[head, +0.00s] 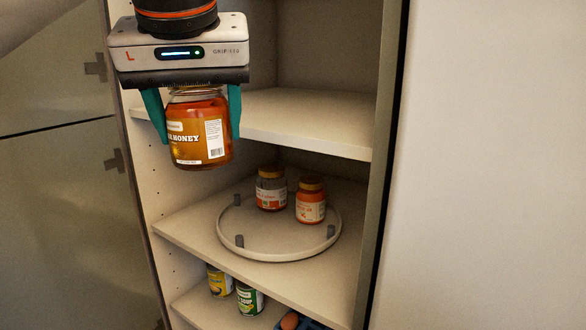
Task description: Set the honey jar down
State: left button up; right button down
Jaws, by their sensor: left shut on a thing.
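The honey jar (198,130) is a glass jar of amber honey with a brown and yellow label. My left gripper (193,118) comes down from above in the head view. Its two teal fingers are shut on the jar from either side, and they hide parts of its upper sides. The jar hangs upright in the air in front of the cabinet, level with the upper shelf and above the round turntable tray. My right gripper is not in the picture.
A round tray (262,246) with small grey posts sits on the middle shelf (185,233). Two jars, one dark (271,188) and one orange (310,201), stand toward its back right. The upper shelf (310,123) overhangs it. Cans (250,300) stand below. The tray's front left is clear.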

pick_arm(q)
jog(key=w+a+f, duration=0.2)
jog(key=a+f, duration=0.1)
jog(key=f, duration=0.6)
jog(key=w+a+f+m, duration=0.1)
jog(key=w+a+f, duration=0.1)
jog(key=f, duration=0.8)
jog(key=w+a+f+m+h, duration=0.1)
jog(key=w+a+f, duration=0.1)
jog(key=f, duration=0.8)
jog(key=shift+w+a+f, duration=0.25)
jog(key=shift+w+a, duration=0.15)
jog(key=shift+a, duration=0.4)
jog(key=shift+f, duration=0.1)
